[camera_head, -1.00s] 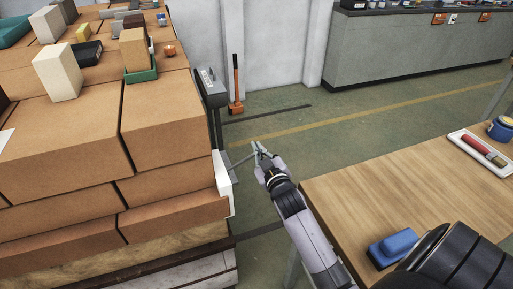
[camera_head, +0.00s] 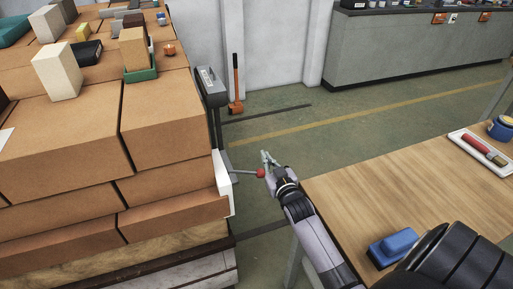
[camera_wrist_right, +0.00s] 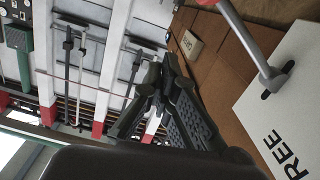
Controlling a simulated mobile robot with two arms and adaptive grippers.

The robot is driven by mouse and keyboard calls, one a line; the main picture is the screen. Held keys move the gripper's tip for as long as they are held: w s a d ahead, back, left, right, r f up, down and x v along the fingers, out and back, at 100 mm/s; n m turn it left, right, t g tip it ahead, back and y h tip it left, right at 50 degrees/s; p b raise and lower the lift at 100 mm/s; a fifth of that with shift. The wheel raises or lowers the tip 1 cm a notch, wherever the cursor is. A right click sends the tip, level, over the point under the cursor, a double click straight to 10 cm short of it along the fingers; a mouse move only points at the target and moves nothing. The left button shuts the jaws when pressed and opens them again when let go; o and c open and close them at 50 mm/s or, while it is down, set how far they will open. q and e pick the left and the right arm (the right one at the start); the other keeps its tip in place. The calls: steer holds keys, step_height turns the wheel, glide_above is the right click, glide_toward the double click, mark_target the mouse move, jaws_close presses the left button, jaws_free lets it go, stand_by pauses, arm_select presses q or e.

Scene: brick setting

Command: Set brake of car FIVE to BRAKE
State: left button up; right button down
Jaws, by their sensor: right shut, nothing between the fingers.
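The brake lever is a thin metal rod with a red knob (camera_head: 260,173), sticking out to the right from a white plate (camera_head: 224,184) on the side of the brick stack. In the right wrist view the lever rod (camera_wrist_right: 246,38) shows at the upper right, on the white plate (camera_wrist_right: 292,100) with letters reading "REE", probably part of FREE. My right gripper (camera_head: 266,157) is shut and empty just beyond the knob in the picture; I cannot tell whether they touch. Its dark fingers (camera_wrist_right: 163,68) also show in the right wrist view. My left gripper is out of view.
Large orange-brown bricks (camera_head: 70,120) fill the left. A wooden table (camera_head: 400,180) with a blue object (camera_head: 393,248) lies to the right. Open floor lies between.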

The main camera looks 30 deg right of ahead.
stand_by(0.4)
steer(key=f+v, duration=0.1)
steer(key=v, duration=1.1)
steer(key=s+a+f+n+g+y+p, duration=0.15)
steer(key=s+a+f+g, duration=0.3)
steer(key=f, duration=1.05)
steer(key=s+a+f+g+y+p, duration=0.1)
steer(key=s+a+f+g+y, duration=0.3)
steer(key=f, duration=1.2)
arm_select(q)
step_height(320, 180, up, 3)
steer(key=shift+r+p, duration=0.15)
steer(key=shift+p, duration=0.3)
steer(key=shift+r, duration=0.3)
arm_select(e)
steer(key=s+a+f+g, duration=0.1)
steer(key=s+f, duration=0.3)
steer(key=s, duration=0.5)
steer(key=s+a+f+n+g+h, duration=0.1)
steer(key=s+f+g, duration=0.3)
steer(key=s, duration=0.6)
steer(key=s+a+f+n+g, duration=0.1)
steer(key=s+a+f+g, duration=0.1)
steer(key=s+f, duration=0.4)
steer(key=s+a, duration=0.1)
steer(key=s, duration=0.3)
steer(key=shift+f, duration=0.25)
